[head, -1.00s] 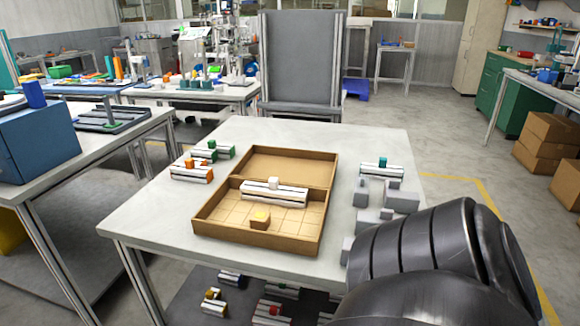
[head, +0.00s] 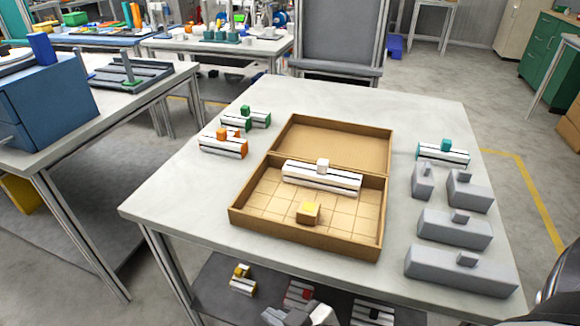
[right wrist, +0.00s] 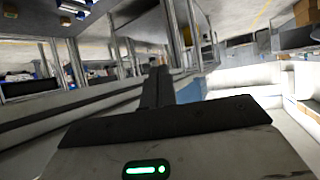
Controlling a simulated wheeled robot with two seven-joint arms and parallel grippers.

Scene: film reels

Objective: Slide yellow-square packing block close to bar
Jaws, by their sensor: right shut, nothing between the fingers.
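The yellow-square packing block (head: 308,213) is a small tan block with a yellow top. It sits on the gridded floor of the front compartment of an open cardboard-brown box (head: 236,218). The bar (head: 322,178), white with dark grooves and a pale cube on top, lies across that compartment near the divider. A gap of bare floor separates block and bar. My right gripper (right wrist: 158,78) shows in the right wrist view, its dark fingers together and empty, away from the box. My left gripper is not seen.
Grey blocks (head: 455,228) and a teal-ended bar (head: 443,152) stand right of the box. Orange (head: 223,146) and green (head: 246,119) bar pieces stand left. The box's rear compartment (head: 335,146) is empty. A pale grey shape at the bottom edge is unclear.

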